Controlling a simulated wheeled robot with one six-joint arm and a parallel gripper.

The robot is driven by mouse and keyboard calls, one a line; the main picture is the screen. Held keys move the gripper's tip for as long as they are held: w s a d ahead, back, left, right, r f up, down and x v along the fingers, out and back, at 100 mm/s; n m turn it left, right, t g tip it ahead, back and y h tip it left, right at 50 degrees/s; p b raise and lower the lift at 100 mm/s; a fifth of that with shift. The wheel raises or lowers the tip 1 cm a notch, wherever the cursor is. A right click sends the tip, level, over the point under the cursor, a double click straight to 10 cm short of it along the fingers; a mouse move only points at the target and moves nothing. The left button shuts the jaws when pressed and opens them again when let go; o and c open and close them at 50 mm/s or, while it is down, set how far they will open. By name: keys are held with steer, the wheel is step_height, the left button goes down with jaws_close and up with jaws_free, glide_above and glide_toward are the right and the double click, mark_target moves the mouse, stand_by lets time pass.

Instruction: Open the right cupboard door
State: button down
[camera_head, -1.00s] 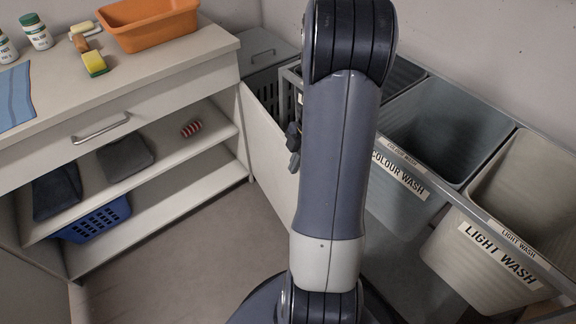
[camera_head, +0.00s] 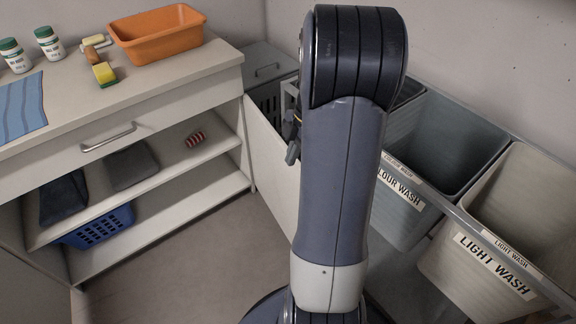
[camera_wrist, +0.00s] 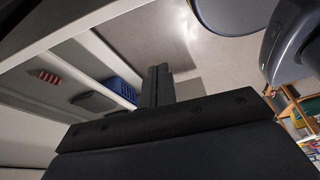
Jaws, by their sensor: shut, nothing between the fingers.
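The right cupboard door (camera_head: 268,150) is a pale panel. In the head view it stands swung out from the right end of the cupboard (camera_head: 190,178), so the shelves are exposed. Its outer part is hidden behind my arm. My gripper (camera_head: 293,150) is small and dark there, by the upper part of the door and partly hidden by my arm. Whether it touches the door cannot be told. In the wrist view my gripper (camera_wrist: 158,85) has its fingers together with nothing between them. The cupboard shelves show beyond it at the left.
A blue basket (camera_head: 97,227), dark folded cloths (camera_head: 130,167) and a striped roll (camera_head: 195,140) lie on the shelves. Grey and beige wash bins (camera_head: 488,225) stand close on the right. An orange tub (camera_head: 157,40) is on the worktop. Floor (camera_head: 190,265) before the cupboard is clear.

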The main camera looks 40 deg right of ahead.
steer(key=s+a+f+n+g+h+b, duration=0.35)
steer(key=a+f+n+g+h, duration=0.4)
steer(key=f+g, duration=0.35)
steer(key=w+a+f+n+t+h, duration=0.55)
steer(key=n+t+h, duration=0.25)
steer(key=n+h, duration=0.45)
steer(key=s+d+m+h+b, duration=0.1)
steer(key=d+b, duration=0.2)
steer(key=d, duration=1)
steer(key=shift+s+d+r+m+h, duration=0.25)
steer(key=shift+r+m+h, duration=0.05)
steer(key=shift+r, duration=0.05)
